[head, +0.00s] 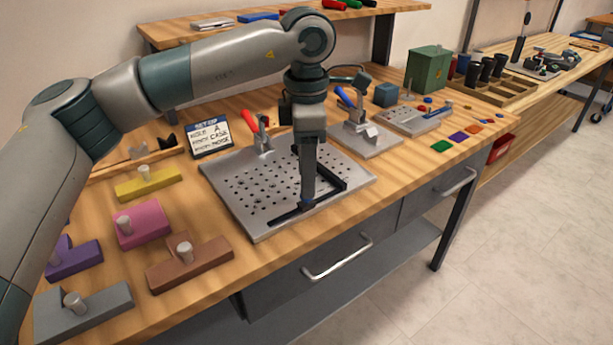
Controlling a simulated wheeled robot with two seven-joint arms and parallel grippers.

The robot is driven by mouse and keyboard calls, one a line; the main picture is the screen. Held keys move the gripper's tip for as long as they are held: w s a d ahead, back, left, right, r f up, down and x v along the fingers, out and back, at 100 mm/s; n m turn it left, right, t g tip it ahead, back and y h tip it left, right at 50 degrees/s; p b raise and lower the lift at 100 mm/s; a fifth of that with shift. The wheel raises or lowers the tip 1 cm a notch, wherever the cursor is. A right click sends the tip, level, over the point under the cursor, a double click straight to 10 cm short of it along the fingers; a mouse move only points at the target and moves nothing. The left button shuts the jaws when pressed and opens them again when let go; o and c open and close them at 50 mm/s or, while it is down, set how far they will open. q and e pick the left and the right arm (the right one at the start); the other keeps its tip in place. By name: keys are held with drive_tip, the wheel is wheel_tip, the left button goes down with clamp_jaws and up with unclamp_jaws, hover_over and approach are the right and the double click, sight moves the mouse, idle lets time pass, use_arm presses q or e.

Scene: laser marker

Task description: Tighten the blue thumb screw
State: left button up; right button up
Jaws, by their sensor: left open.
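The blue thumb screw (307,204) is a small blue spot at the front part of the black bracket (283,216) on the perforated metal plate (235,205). My left gripper (307,197) points straight down right over it, its fingers at the screw. The fingers are open, but they hide most of the screw. I cannot tell whether they touch it. My right gripper is not in view.
A red-handled clamp (262,135) stands at the plate's back edge. A blue-handled clamp (362,125) is on another plate to the right. Colored blocks with pegs, such as the pink block (150,225), fill the bench's left side. A sign (209,138) stands behind.

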use_arm(q)
wheel_tip(320, 180, up, 16)
drive_tip(key=shift+f, duration=0.15)
idle(0.3)
